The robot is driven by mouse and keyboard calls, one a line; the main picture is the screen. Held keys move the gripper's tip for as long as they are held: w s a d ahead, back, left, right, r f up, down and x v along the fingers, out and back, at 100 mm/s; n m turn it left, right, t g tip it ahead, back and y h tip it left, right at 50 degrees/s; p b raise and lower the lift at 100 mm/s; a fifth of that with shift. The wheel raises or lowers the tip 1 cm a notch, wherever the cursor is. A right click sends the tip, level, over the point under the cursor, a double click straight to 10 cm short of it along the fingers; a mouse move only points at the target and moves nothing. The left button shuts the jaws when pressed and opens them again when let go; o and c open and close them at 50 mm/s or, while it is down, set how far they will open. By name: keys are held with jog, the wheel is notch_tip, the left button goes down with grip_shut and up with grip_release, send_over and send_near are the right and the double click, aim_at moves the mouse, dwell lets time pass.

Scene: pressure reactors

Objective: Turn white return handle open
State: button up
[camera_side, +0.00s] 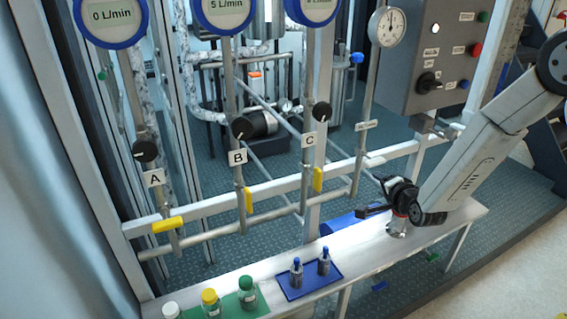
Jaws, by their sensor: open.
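The white handle (375,161) sits low on the rightmost vertical pipe, under a small white label too small to read. It looks short and sticks out to the right of the pipe, roughly level. My gripper (366,212) is black, open and empty. It points left, below the white handle and apart from it, above the bench. The fingers are small in this view, and their exact distance from the pipe cannot be told.
Yellow handles sit on pipes A (167,225), B (248,199) and C (318,179). A white horizontal rail (275,186) crosses behind the pipes. Bottles (247,293) and a blue tray (308,282) stand on the bench (365,263). A grey control box (429,60) hangs upper right.

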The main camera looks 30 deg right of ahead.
aim_at(376, 165)
jog(key=shift+w+d+m+t+h, duration=0.3)
jog(key=shift+m+t+h, duration=0.25)
jog(key=shift+m, duration=0.45)
jog(key=shift+w+d+m+t+h, duration=0.2)
jog(key=shift+d+m+t+h, duration=0.2)
jog(key=shift+m+h, duration=0.45)
jog(key=shift+w+d+m+t+h, duration=0.25)
jog(key=shift+m+t+h, duration=0.25)
jog(key=shift+m, duration=0.65)
jog(key=shift+w, duration=0.1)
jog(key=shift+x, duration=3.8)
grip_shut()
